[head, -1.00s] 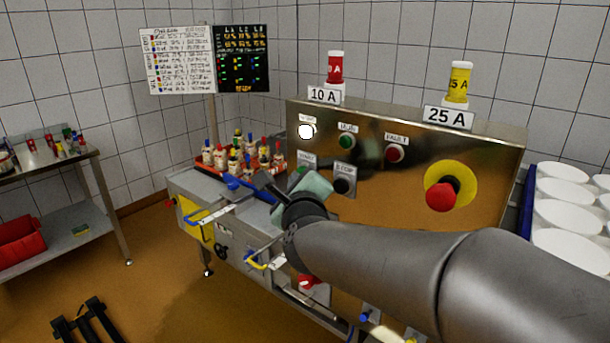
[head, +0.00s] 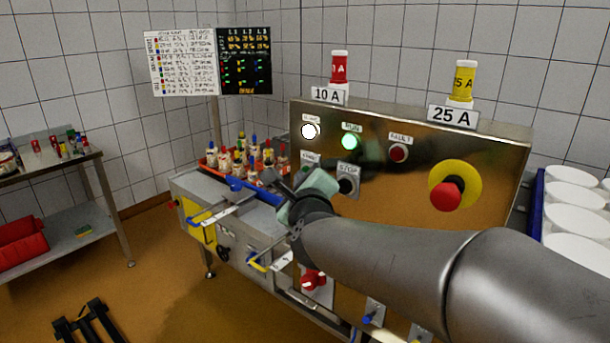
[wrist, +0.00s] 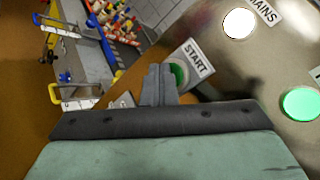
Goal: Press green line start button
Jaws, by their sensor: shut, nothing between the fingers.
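The green start button (wrist: 179,75) shows in the wrist view under its START label (wrist: 193,62), on the steel control panel (head: 400,195). My gripper (wrist: 160,72) is shut and empty, its fingertips at the button and covering its left part. Whether they touch it I cannot tell. In the head view my gripper (head: 277,182) is at the panel's left side, and the start button is mostly hidden behind it. The green RUN lamp (head: 351,142) glows brightly. The white MAINS lamp (head: 310,131) is lit. The FAULT lamp (head: 399,153) is dark red.
A black STOP button (head: 346,185) sits right of my gripper. A red emergency stop (head: 446,195) on a yellow disc is farther right. White moulds (head: 572,200) are at the far right.

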